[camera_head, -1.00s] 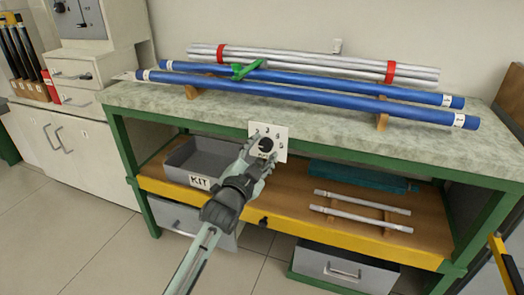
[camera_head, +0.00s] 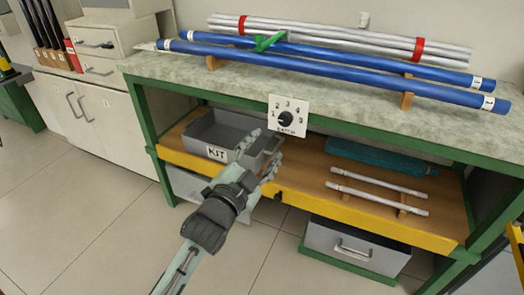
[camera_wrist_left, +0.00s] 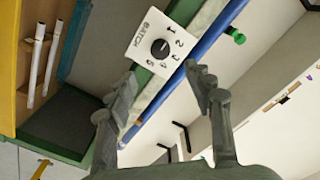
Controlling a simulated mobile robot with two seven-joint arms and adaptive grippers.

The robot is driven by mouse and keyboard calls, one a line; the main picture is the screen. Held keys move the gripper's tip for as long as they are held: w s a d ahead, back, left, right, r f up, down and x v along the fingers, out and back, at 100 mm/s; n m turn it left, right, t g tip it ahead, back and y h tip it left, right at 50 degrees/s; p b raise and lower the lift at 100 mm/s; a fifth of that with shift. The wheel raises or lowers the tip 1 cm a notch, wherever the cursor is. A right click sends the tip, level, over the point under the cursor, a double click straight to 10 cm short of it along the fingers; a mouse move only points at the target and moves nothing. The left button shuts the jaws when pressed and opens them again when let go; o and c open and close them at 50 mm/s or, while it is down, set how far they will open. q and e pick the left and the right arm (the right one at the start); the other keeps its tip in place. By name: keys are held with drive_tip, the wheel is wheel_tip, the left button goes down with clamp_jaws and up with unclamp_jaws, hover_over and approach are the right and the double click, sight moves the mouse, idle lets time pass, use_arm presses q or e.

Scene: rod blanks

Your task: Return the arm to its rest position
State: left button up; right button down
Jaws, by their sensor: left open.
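My left gripper (camera_head: 258,158) is open and empty in the head view. It is in front of the bench, below and left of the batch dial (camera_head: 286,118), with a gap to it. The dial is a black knob on a white plate marked with numbers and the word BATCH. In the left wrist view, the open fingers of my left gripper (camera_wrist_left: 160,90) frame the lower side of the dial plate (camera_wrist_left: 180,32). My right gripper is not in view.
Blue rods (camera_head: 330,75) and a red-banded silver bundle (camera_head: 340,38) lie on the bench top (camera_head: 180,66). On the lower shelf are a grey KIT bin (camera_head: 217,152) and two short silver rods (camera_head: 378,182). A drawer unit (camera_head: 355,248) stands below. Open floor is at front left.

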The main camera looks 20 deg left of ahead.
use_arm(q)
drive_tip(key=shift+s, duration=0.4)
drive_tip(key=s+a+f+n+g+y, duration=0.15)
drive_tip(key=s+f+g, duration=0.25)
drive_tip(key=f, duration=0.6)
drive_tip(key=s+a+f+n+g, duration=0.3)
drive_tip(key=s+f+g, duration=0.1)
drive_tip(key=f, duration=0.5)
drive_tip(key=s+a+f+n+g+p, duration=0.1)
drive_tip(key=s+a+f+n+g, duration=0.1)
drive_tip(key=s+f+g, duration=0.4)
drive_tip(key=s+f+n, duration=0.1)
drive_tip(key=s+f, duration=0.4)
drive_tip(key=s, duration=0.3)
drive_tip(key=shift+s+f+g+y, duration=0.2)
drive_tip(key=shift+s+g+y, duration=0.05)
drive_tip(key=shift+g+y, duration=0.15)
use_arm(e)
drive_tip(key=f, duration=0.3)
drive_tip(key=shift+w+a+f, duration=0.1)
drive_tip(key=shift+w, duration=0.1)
use_arm(q)
drive_tip(key=shift+a, duration=0.1)
